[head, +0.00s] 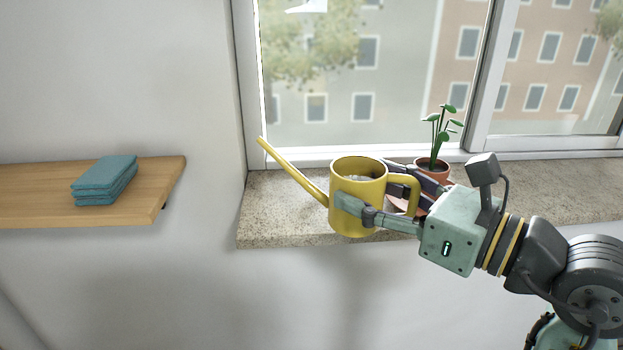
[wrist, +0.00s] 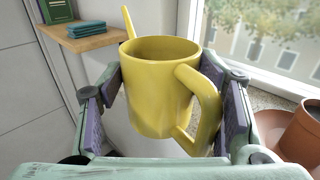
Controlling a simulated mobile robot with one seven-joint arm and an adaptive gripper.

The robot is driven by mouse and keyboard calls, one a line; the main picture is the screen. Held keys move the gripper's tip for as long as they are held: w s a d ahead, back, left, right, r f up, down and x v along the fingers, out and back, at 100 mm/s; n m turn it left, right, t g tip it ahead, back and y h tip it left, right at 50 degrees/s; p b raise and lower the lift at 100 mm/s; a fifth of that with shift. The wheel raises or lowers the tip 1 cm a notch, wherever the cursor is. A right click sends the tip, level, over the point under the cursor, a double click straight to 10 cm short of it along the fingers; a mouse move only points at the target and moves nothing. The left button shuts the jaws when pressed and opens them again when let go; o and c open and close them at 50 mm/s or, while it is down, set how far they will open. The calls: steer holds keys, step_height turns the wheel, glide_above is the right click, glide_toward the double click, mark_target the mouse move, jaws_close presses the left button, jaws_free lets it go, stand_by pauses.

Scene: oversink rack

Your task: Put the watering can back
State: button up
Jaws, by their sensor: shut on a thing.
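The yellow watering can (head: 357,205) is upright in the head view, in front of the left part of the stone window sill (head: 285,228). Its long spout points up and left. My gripper (head: 362,200) is shut on the can's body from the right, one finger on the near side and one behind. In the wrist view the can (wrist: 155,85) sits between my gripper's pads (wrist: 165,115), with its handle towards the wrist. I cannot tell whether the can's base touches the sill.
A potted plant (head: 433,165) in a terracotta pot stands on the sill behind my gripper; the pot also shows in the wrist view (wrist: 301,137). A wooden shelf (head: 40,205) at left holds folded teal cloths (head: 104,181). Its right end is bare. The window is behind the sill.

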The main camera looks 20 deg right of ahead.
steer(key=shift+w+a+f+p, duration=0.35)
steer(key=shift+w+f+p, duration=0.45)
steer(key=shift+w, duration=1.25)
steer(key=shift+w+a+f+p, duration=0.5)
steer(key=shift+w+p, duration=0.4)
steer(key=shift+w, duration=1.15)
steer(key=shift+w+a+f+p, duration=0.25)
steer(key=shift+w+f+p, duration=0.55)
steer(key=shift+w, duration=1.25)
steer(key=shift+f, duration=0.2)
steer(key=shift+f+b, duration=0.25)
steer(key=shift+b, duration=0.1)
steer(key=o, duration=1.4)
steer(key=shift+r, duration=0.25)
steer(key=b+v, duration=0.3)
steer(key=v, duration=0.8)
steer(key=shift+s+d+f, duration=0.1)
steer(key=shift+s+f, duration=0.05)
steer(key=shift+s+d+b, duration=0.1)
steer(key=shift+s+b, duration=0.2)
steer(key=shift+s, duration=0.05)
